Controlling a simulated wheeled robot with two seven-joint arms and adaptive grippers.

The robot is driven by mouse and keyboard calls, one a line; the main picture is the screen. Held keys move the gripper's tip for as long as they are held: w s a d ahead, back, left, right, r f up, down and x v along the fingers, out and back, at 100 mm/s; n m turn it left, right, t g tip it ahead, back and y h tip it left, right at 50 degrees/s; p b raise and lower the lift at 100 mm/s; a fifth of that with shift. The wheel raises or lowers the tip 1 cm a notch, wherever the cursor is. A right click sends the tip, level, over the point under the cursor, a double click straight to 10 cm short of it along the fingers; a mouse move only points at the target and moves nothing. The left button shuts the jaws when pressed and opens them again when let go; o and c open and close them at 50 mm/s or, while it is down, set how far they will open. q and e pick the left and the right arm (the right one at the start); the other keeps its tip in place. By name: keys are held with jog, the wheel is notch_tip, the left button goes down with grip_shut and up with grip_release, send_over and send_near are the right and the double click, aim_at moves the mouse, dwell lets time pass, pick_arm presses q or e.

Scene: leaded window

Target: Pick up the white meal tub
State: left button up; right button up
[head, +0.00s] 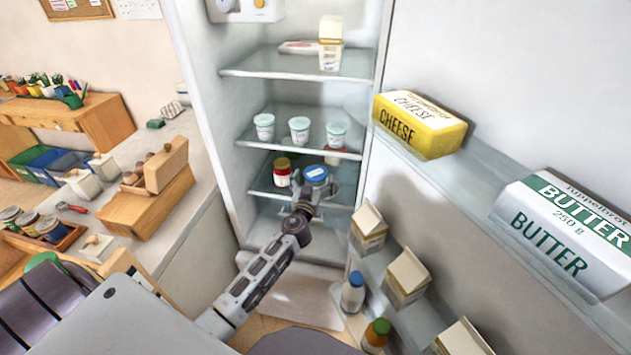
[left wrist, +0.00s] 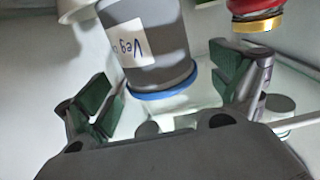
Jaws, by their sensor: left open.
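The meal tub (head: 316,174) has a blue lid and stands on the low fridge shelf in the head view. In the left wrist view the tub (left wrist: 150,45) looks grey-white in shade, upside down in the picture, with a pale label reading "Veg" and the blue lid towards me. My left gripper (head: 312,193) is at the tub in the head view and partly covers it. In the left wrist view its green-padded fingers (left wrist: 168,92) are open, one on each side of the tub's lid end, with gaps showing. My right gripper is not in view.
A red jar (head: 283,170) with a gold band stands just left of the tub. Several pale yogurt pots (head: 299,130) stand on the glass shelf above. The open door on the right holds cheese (head: 418,125), butter (head: 568,232) and cartons (head: 406,278).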

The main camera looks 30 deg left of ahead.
aim_at(318, 167)
pick_arm(q)
jog(key=shift+x, duration=1.1)
jog(key=shift+w+a+f+p, duration=0.1)
jog(key=shift+w+p, duration=0.2)
jog(key=shift+w, duration=0.1)
jog(key=c, duration=1.4)
jog(key=shift+r, duration=0.25)
